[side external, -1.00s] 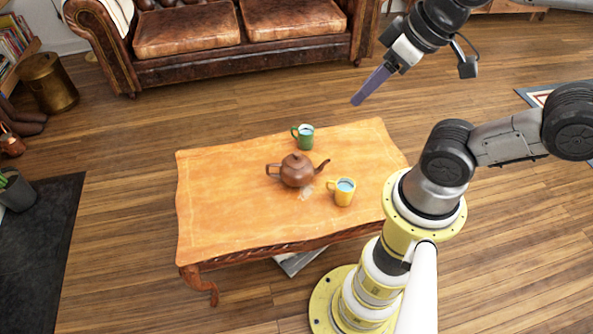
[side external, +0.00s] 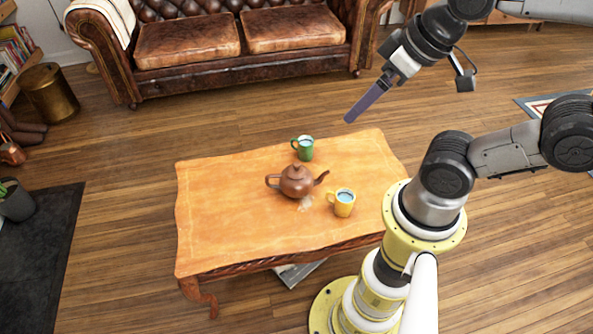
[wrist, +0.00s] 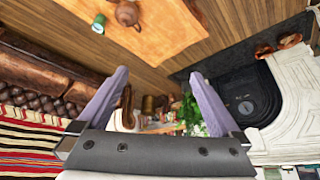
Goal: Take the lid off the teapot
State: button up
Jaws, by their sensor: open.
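A brown teapot (side external: 296,182) stands upright on the wooden table (side external: 225,215), its handle to the left and its spout to the right. Its lid (side external: 295,170) sits on top of the pot. The teapot also shows near the top of the wrist view (wrist: 127,14). My gripper (side external: 348,121) is in the air, well above and to the right of the teapot, apart from everything. In the wrist view my gripper (wrist: 158,85) has its two purple fingers spread wide with nothing held between them.
A green mug (side external: 303,148) stands behind the teapot and a yellow mug (side external: 342,202) in front and to the right, both close to it. The table's left half is clear. A brown leather sofa (side external: 235,35) stands behind the table.

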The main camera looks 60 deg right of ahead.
jog(key=w+d+r+m+t, duration=0.1)
jog(key=w+r+m, duration=0.4)
jog(key=w+m, duration=0.5)
jog(key=w+d+f+m, duration=0.2)
jog(key=w, duration=0.3)
jog(key=w+d+f+m, duration=0.2)
jog(key=w, duration=0.4)
jog(key=m+g, duration=0.7)
send_over(296, 164)
notch_tip(296, 164, down, 35)
jog(key=f, duration=0.6)
jog(key=shift+d+f, duration=0.25)
jog(key=shift+f, duration=0.15)
jog(key=shift+a+f, duration=0.15)
jog(key=shift+f, duration=3.15)
jog(key=shift+c, duration=0.2)
